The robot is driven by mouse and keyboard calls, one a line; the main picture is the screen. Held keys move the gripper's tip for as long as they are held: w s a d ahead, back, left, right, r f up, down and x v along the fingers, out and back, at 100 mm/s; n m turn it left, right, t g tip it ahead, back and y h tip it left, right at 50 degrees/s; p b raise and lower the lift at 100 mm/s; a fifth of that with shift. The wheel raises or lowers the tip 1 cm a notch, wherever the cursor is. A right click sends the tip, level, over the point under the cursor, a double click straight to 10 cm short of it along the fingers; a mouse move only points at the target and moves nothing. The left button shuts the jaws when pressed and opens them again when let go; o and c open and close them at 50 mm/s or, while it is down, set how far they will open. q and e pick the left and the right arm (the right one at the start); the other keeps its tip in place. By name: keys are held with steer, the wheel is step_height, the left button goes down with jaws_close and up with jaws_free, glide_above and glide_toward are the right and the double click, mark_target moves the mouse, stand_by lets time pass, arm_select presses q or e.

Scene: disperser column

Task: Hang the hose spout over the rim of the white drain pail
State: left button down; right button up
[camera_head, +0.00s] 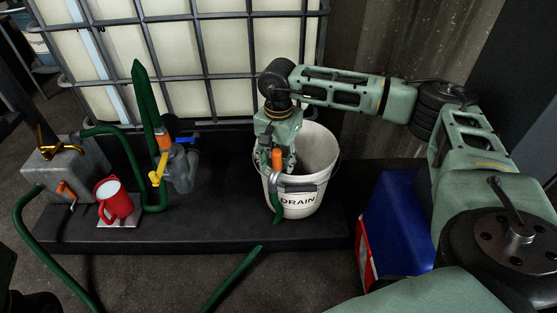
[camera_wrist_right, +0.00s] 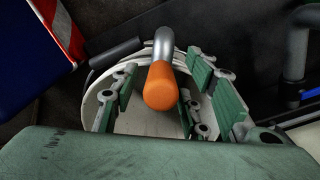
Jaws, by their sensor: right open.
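The white drain pail (camera_head: 300,207), marked DRAIN, stands upright on the dark platform. The hose spout has an orange sleeve (camera_head: 277,160) and a bent grey pipe; the sleeve also shows in the right wrist view (camera_wrist_right: 161,86). The spout is at the pail's front rim, with green hose (camera_head: 275,206) hanging down outside the front wall.
A red mug (camera_head: 117,204) stands on a white plate at left. Valves with a yellow handle (camera_head: 157,172) stand before the caged white tank (camera_head: 180,60). A blue and red box (camera_head: 392,225) stands right of the pail. Green hose crosses the floor in front.

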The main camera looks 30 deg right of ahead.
step_height(320, 180, up, 12)
steer(key=shift+f, duration=0.2)
stand_by(0.5)
